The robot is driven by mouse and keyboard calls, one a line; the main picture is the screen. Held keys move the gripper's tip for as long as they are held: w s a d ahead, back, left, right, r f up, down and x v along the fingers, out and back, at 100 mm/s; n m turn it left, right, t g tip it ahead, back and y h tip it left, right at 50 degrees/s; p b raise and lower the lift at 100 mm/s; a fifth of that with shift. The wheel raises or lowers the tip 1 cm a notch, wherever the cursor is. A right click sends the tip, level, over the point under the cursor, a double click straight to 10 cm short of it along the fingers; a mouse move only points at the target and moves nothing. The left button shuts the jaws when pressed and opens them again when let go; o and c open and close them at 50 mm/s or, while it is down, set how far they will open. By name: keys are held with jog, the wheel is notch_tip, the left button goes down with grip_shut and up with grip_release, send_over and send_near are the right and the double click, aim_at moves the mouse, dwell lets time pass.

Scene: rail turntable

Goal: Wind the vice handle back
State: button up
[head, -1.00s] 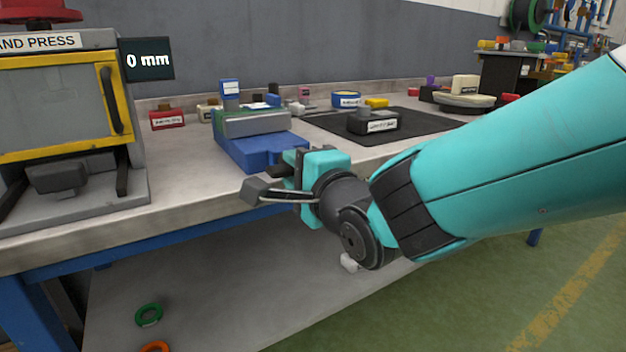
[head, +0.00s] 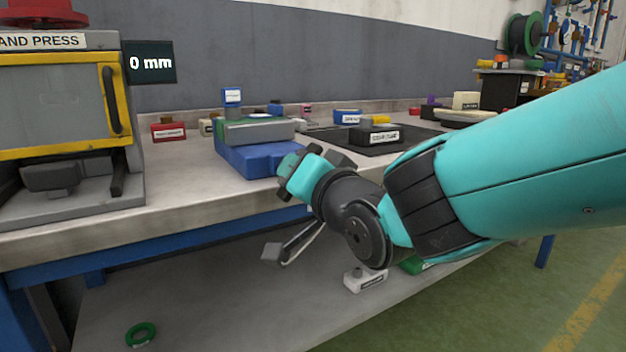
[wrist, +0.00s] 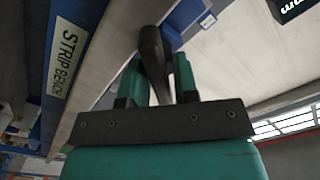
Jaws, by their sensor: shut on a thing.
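The vice (head: 250,160) is a blue block with a grey-green top, at the front edge of the bench in the head view. My gripper (head: 292,172) is at its right front side, with its teal fingers tilted. In the wrist view my gripper (wrist: 158,78) is shut on the dark vice handle (wrist: 151,45), a bar that runs between the two teal fingers. In the head view my gripper and wrist hide most of the handle, and I cannot tell its full angle there.
The hand press (head: 60,110) stands on the left, with a display (head: 150,62) reading 0 mm. A black mat (head: 330,137) with a labelled block (head: 378,137) lies behind my wrist. Below the bench edge, a shelf (head: 215,310) holds a green ring (head: 141,334) and a white block (head: 365,281).

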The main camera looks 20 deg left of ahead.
jog(key=n, duration=0.2)
jog(key=n+b, duration=0.1)
jog(key=n, duration=0.3)
jog(key=shift+d+f, duration=0.1)
jog(key=shift+f, duration=0.15)
jog(key=n+b, duration=0.1)
jog(key=n, duration=0.5)
jog(key=shift+w+n, duration=0.15)
jog(key=shift+n, duration=0.25)
jog(key=n, duration=0.6)
jog(key=shift+w+d+b, duration=0.1)
jog(key=shift+d+b, duration=0.05)
jog(key=shift+b, duration=0.15)
jog(key=n, duration=0.6)
jog(key=shift+r, duration=0.15)
jog(key=shift+n, duration=0.3)
jog(key=o, duration=0.7)
jog(key=shift+d, duration=0.1)
jog(key=shift+r, duration=0.1)
